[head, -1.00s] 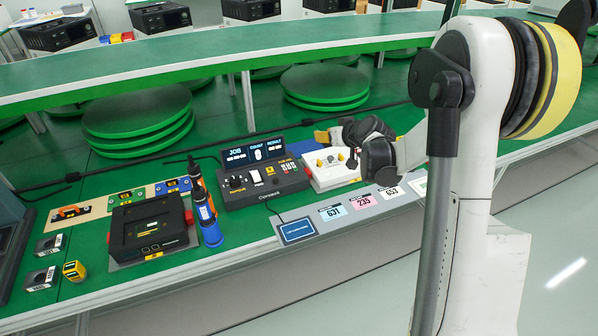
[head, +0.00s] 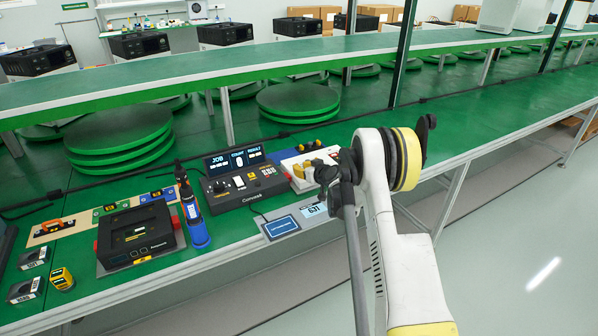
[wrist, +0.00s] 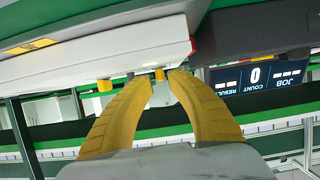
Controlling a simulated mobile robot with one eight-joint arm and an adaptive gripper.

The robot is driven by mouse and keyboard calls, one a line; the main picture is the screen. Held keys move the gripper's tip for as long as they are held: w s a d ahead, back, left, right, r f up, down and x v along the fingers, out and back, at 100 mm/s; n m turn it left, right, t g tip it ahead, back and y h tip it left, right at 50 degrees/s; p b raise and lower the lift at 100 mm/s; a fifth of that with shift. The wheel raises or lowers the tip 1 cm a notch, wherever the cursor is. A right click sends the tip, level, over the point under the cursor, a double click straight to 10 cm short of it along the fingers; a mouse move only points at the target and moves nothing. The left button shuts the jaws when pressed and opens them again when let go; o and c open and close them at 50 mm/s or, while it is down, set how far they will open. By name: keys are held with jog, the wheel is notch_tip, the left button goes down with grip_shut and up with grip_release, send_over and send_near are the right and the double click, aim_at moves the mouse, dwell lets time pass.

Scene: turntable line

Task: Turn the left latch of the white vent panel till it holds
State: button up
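The white vent panel (head: 290,165) lies on the green bench right of the dark counter unit, partly hidden by my gripper. In the wrist view, which is upside down, its white side (wrist: 100,58) fills the upper left, with small knobs along its edge. A yellow latch (wrist: 159,74) shows between my fingertips, on the side nearest the counter unit, so it appears to be the left one. Another yellow latch (wrist: 104,85) is farther left there. My gripper (wrist: 160,78) has its yellow fingers apart, one on each side of the nearer latch; contact is unclear. It is small in the head view (head: 308,168).
The counter unit (head: 245,183) with lit displays stands close beside the panel. A blue bottle-like tool (head: 194,220) and a black boxed device (head: 138,236) are farther left. A raised shelf (head: 200,82) runs behind. Bench space to the right is clear.

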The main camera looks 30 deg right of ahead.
jog(key=shift+x, duration=0.9)
grip_shut()
jog(key=shift+a+m+h, duration=0.1)
jog(key=shift+m+h, duration=0.2)
jog(key=m+h, duration=0.1)
jog(key=h, duration=0.1)
jog(key=m+g+h, duration=0.1)
jog(key=m+h, duration=0.1)
jog(key=m+h+b, duration=0.1)
jog(key=m+h, duration=0.1)
jog(key=shift+w+a+g, duration=0.1)
jog(key=shift+a+g, duration=0.2)
jog(key=shift+a, duration=0.1)
jog(key=shift+m+g+h, duration=1.3)
jog(key=shift+m+h, duration=0.5)
jog(key=shift+m, duration=0.2)
